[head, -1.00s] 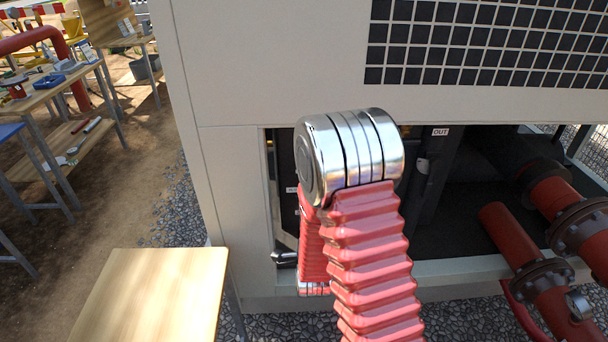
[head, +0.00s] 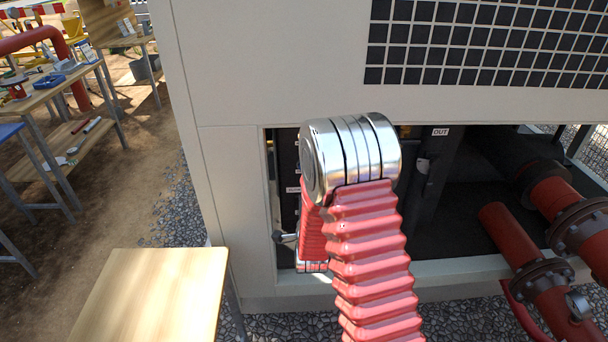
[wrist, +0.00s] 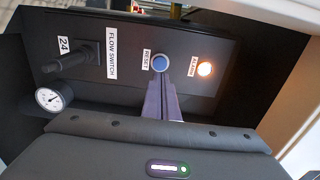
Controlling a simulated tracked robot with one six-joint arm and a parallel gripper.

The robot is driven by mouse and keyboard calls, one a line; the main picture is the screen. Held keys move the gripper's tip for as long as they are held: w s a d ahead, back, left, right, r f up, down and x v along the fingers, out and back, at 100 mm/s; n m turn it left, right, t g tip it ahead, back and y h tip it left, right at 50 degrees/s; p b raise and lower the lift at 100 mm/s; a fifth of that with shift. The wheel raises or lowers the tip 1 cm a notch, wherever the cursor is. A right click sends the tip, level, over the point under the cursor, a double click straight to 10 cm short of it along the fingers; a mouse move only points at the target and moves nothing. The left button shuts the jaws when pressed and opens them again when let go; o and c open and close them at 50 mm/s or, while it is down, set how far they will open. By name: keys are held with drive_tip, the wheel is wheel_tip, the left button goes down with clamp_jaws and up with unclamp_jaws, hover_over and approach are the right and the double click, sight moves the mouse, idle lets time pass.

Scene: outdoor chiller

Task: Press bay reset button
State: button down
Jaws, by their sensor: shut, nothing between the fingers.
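The blue round reset button (wrist: 160,63) sits on a dark panel in the wrist view, beside a white label (wrist: 146,60) reading RESET. My gripper (wrist: 163,80) is shut and empty, its narrow fingers pointing at the panel. Its tips appear just below the button in the picture; I cannot tell whether they touch it. An orange-white lamp (wrist: 205,69) glows to the right of the button, by a small label that seems to read ALARM. In the head view my arm hides the button and most of my gripper.
Left of the button are a FLOW SWITCH label (wrist: 110,55), a black switch (wrist: 70,61) and a round gauge (wrist: 48,98). The chiller's bay opening (head: 415,215) has a frame edge around it. Red pipes (head: 515,240) stand right; a wooden table (head: 150,295) stands front left.

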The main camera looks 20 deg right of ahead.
drive_tip(key=x, duration=0.8)
